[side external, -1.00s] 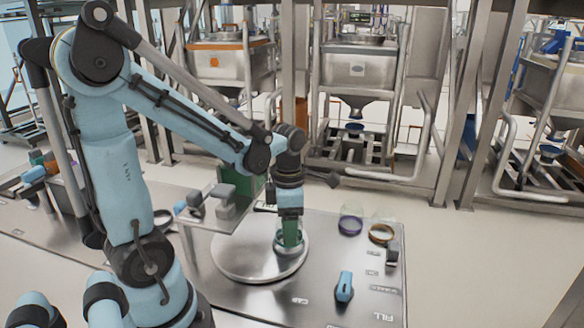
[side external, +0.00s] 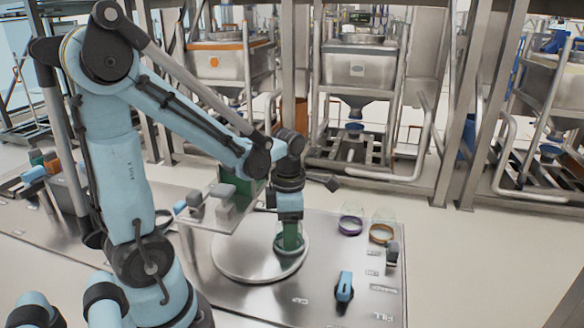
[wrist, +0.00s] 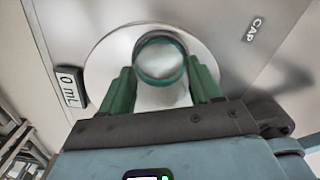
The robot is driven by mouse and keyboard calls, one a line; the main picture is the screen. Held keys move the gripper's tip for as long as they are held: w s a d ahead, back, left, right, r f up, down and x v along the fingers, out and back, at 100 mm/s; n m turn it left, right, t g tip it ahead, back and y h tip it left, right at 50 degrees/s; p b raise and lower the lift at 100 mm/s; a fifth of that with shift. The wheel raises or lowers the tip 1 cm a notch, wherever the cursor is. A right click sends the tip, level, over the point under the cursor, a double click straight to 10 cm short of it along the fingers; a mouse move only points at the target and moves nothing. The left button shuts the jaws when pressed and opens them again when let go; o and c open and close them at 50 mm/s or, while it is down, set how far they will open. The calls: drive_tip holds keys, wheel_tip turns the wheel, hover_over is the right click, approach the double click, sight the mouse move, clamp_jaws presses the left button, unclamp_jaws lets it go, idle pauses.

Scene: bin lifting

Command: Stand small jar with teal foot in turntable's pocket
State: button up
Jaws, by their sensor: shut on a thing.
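The small jar with the teal foot (wrist: 160,78) is clear-walled and sits between my gripper's green fingers in the wrist view. My gripper (side external: 290,247) is shut on it, with a finger on each side; the fingers also show in the wrist view (wrist: 163,88). In the side view the jar is partly hidden by the fingers and is over the right part of the turntable (side external: 233,263), a round silver disc. The jar looks upright and low at the disc. I cannot tell whether its foot is seated in the pocket, which is hidden under it.
A purple-footed jar (side external: 350,227) and an amber-footed jar (side external: 381,235) stand right of the turntable. A blue tool (side external: 344,288) lies near the front. Grey blocks (side external: 222,197) sit at the turntable's back left. A "0 mL" display (wrist: 69,87) is beside the disc.

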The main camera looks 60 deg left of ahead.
drive_tip(key=shift+f, duration=0.55)
idle(1.0)
drive_tip(key=o, duration=1.3)
drive_tip(key=shift+r, duration=4)
